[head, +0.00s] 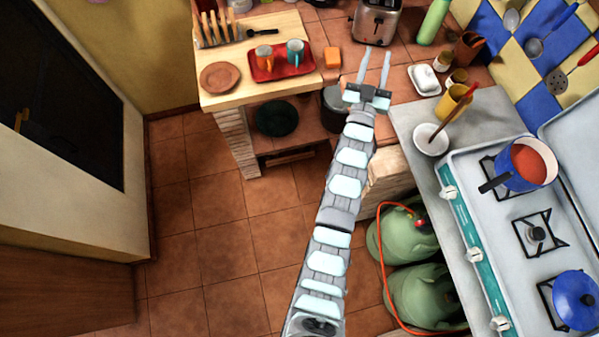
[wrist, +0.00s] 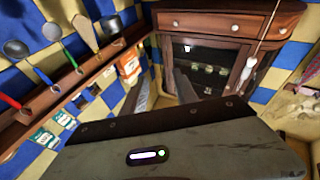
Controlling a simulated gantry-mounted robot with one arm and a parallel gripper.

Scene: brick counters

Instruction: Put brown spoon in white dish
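A white dish (head: 431,140) stands on the grey counter left of the stove. A reddish-brown stick-like utensil (head: 453,117), perhaps the brown spoon, leans with its lower end at the dish, passing in front of a yellow mug (head: 446,101). A dark long-handled utensil (head: 262,32) lies on the wooden counter at the back left. My gripper (head: 374,53) is open with its two fingers apart, over the tiled counter near the toaster. I see nothing held between the fingers. It is left of and beyond the dish in the picture.
A toaster (head: 376,20) stands just beyond the gripper. A white butter dish (head: 424,83) and several jars are to its right. A red tray (head: 280,68) with two mugs is at left. The stove holds a blue pot (head: 524,165). The wrist view shows a cabinet (wrist: 215,65) and hanging utensils.

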